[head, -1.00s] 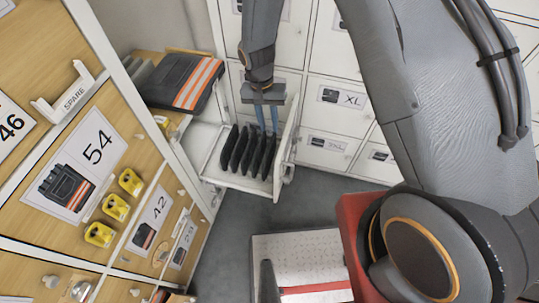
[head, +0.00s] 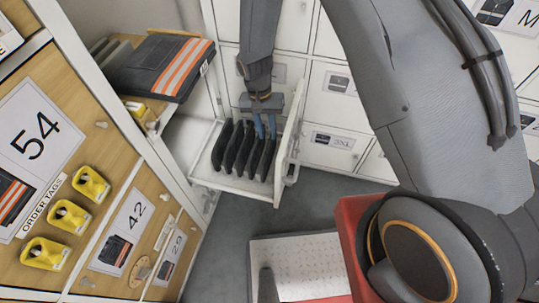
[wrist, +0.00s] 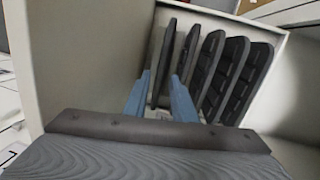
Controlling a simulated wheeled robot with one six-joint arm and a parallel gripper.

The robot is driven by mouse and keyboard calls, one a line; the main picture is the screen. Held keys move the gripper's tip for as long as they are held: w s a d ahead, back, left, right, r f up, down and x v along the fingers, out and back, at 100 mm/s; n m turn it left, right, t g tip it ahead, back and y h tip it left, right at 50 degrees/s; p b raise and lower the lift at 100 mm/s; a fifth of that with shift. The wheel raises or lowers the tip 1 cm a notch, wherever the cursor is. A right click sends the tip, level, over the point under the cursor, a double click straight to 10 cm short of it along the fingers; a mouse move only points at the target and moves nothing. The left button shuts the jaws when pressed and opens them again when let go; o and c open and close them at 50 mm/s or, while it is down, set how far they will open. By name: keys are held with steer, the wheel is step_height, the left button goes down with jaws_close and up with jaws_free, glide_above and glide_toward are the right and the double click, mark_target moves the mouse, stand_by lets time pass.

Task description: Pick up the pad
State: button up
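Several thin black pads stand on edge in a row inside an open white drawer (head: 225,182). My gripper (head: 265,135) points down into the drawer from above, over the end of the row at right in the head view. Its two blue fingers are apart. In the wrist view my gripper (wrist: 158,100) has one finger on each side of the leftmost pad (wrist: 166,52), with a gap visible. The other pads (wrist: 232,75) stand to the right of the fingers. The lower part of the pads between the fingers is partly hidden.
White lockers (head: 335,110) with size labels stand behind the drawer. A dark folded garment with orange stripes (head: 165,68) lies on a shelf at left. A wooden cabinet (head: 60,190) with yellow tag holders (head: 68,217) fills the left. Grey floor (head: 222,250) is clear below the drawer.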

mark_target(269, 143)
steer(key=shift+s+d+f+p, duration=0.15)
steer(key=shift+f+p, duration=0.15)
steer(key=shift+f, duration=1.2)
steer(key=shift+s+d+f+p, duration=0.15)
steer(key=shift+f+p, duration=0.1)
steer(key=shift+f, duration=1.2)
jaws_close()
